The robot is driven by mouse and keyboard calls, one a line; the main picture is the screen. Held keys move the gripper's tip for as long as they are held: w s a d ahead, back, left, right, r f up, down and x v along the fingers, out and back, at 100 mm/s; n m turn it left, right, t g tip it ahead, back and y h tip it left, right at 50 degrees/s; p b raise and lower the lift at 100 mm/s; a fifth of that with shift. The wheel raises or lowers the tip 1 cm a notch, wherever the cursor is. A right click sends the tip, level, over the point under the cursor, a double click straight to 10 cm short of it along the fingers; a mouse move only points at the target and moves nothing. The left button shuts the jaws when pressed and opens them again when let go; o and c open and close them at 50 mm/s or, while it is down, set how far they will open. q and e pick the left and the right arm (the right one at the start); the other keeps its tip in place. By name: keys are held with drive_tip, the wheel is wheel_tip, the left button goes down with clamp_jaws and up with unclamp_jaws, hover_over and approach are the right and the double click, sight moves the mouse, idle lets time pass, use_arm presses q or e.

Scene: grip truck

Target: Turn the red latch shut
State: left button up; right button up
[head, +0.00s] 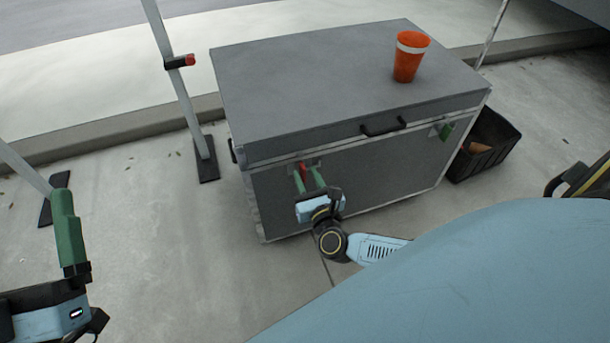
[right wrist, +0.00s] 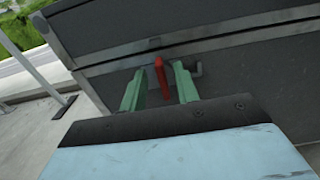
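The red latch (head: 302,170) is on the front of a large grey case (head: 350,165), near its left end below the lid seam. In the right wrist view the red latch (right wrist: 160,78) stands nearly upright between the two green fingers of my right gripper (right wrist: 158,85). My right gripper (head: 308,180) is open around the latch, with a gap showing on each side. The fingertips' depth against the case is hard to tell. My left gripper (head: 66,230) is far from the case at the left edge; its fingers overlap, so its opening is unclear.
An orange cup (head: 409,58) with a white band stands on the lid (head: 310,75). A black handle (head: 383,127) and a green latch (head: 446,131) are on the case front. A black crate (head: 490,148) stands at the right. Metal stands (head: 187,105) rise at the left.

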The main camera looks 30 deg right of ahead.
use_arm(q)
drive_tip(key=shift+s+a+r+t, duration=0.1)
drive_tip(key=shift+s+r+t, duration=0.15)
drive_tip(key=shift+t, duration=0.15)
use_arm(e)
drive_tip(key=shift+x, duration=0.85)
drive_tip(key=shift+c, duration=0.3)
clamp_jaws()
